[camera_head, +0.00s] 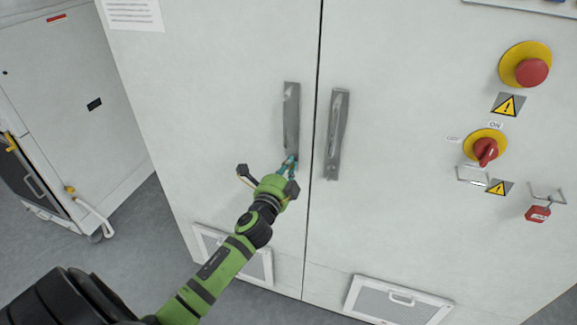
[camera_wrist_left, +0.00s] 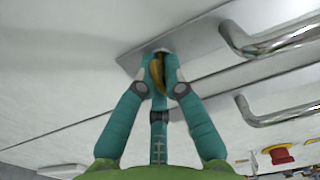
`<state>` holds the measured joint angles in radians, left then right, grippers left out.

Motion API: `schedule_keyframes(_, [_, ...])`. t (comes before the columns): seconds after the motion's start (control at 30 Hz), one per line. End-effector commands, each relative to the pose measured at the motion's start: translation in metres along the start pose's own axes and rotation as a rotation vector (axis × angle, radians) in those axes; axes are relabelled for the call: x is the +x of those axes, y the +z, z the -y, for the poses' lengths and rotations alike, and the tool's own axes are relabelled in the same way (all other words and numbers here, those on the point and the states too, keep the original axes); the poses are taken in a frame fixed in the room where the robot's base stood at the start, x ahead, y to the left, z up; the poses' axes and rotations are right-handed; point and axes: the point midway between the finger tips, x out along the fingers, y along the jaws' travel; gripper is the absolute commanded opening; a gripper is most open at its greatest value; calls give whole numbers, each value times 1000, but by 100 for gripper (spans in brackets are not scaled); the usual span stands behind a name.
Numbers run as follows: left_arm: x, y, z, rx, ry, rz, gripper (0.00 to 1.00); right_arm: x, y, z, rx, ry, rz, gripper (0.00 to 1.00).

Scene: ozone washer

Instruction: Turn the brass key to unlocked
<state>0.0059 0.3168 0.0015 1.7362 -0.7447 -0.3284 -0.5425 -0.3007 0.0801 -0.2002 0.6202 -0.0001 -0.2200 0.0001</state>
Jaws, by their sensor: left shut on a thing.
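My left gripper (camera_head: 291,160) reaches the lower end of the left door's metal handle plate (camera_head: 291,110) on the white cabinet. In the left wrist view, its teal fingers (camera_wrist_left: 160,62) are shut on the brass key (camera_wrist_left: 157,72), which shows as a golden sliver between the fingertips. The key sits at the metal plate (camera_wrist_left: 190,40); the fingers cover most of it, so its turn angle is hard to tell. My right gripper is not in view.
The right door's handle (camera_head: 337,135) stands close to the right of the gripper. A red rotary switch (camera_head: 485,151), a red emergency button (camera_head: 531,72) and a red padlock (camera_head: 538,213) are on the right. Vent grilles (camera_head: 397,299) lie below. Another white cabinet (camera_head: 75,95) stands at left.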

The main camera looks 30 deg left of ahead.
Motion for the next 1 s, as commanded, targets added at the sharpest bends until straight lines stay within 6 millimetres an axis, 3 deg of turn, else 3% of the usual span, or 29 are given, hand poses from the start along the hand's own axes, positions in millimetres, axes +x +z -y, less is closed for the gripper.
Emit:
schedule_keyframes(0.3, [0, 0, 0, 5, -1, 0, 0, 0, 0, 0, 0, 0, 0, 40])
schedule_keyframes(0.33, [0, 0, 0, 5, -1, 0, 22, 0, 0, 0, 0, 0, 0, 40])
schedule_keyframes(0.37, [0, 0, 0, 5, -1, 0, 34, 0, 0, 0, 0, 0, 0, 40])
schedule_keyframes(0.77, [-4, 0, 0, 2, 1, 0, 35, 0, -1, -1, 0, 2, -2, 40])
schedule_keyframes(1.0, [-42, 0, -2, 0, 4, 0, 35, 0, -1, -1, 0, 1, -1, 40])
